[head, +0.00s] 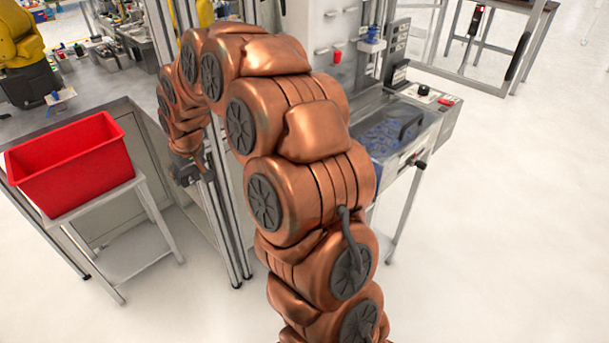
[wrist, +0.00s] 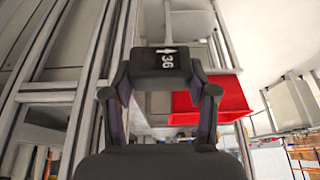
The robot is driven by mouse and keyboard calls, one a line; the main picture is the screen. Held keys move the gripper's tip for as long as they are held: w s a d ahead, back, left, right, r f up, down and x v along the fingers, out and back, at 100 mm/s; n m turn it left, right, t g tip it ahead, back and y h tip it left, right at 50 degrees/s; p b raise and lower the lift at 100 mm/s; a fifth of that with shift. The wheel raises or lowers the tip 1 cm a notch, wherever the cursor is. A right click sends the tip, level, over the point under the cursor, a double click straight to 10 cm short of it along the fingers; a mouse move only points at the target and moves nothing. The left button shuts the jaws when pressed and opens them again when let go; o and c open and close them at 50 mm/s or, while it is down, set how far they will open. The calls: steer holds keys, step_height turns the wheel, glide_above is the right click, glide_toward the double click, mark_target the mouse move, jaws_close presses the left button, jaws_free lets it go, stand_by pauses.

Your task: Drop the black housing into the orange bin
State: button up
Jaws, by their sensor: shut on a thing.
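The black housing (wrist: 160,62), a dark block with a white "36" mark, sits between the two fingers of my gripper (head: 190,172) in the wrist view. My gripper is shut on it and holds it in the air. The only bin that stands out is red rather than orange. This bin (head: 72,165) is open-topped and stands on a metal stand at the left in the head view. It also shows in the wrist view (wrist: 228,97), behind and right of the housing. In the head view my gripper is right of the bin, apart from it. The bin's floor is partly hidden.
The bin's stand (head: 150,200) has thin metal legs. Metal frame posts (head: 222,215) rise close to my gripper. A workstation with a blue-filled tray (head: 390,135) is at right. A yellow robot arm (head: 20,40) is at far left. The floor at right is clear.

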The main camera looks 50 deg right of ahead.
steer(key=s+d+p, duration=0.1)
steer(key=s+d, duration=0.3)
steer(key=d, duration=0.6)
steer(key=s+d+f+m, duration=0.1)
steer(key=s+d, duration=0.3)
steer(key=d, duration=0.6)
steer(key=s+d+p, duration=0.1)
steer(key=s+d, duration=0.3)
steer(key=d, duration=0.6)
steer(key=shift+h, duration=0.3)
steer(key=shift+s+a+f, duration=0.1)
steer(key=shift+a+f, duration=0.05)
steer(key=shift+f, duration=1.25)
steer(key=shift+s+a+f, duration=0.1)
steer(key=shift+f, duration=1.25)
steer(key=o, duration=1.1)
steer(key=shift+c, duration=0.2)
steer(key=shift+r, duration=0.15)
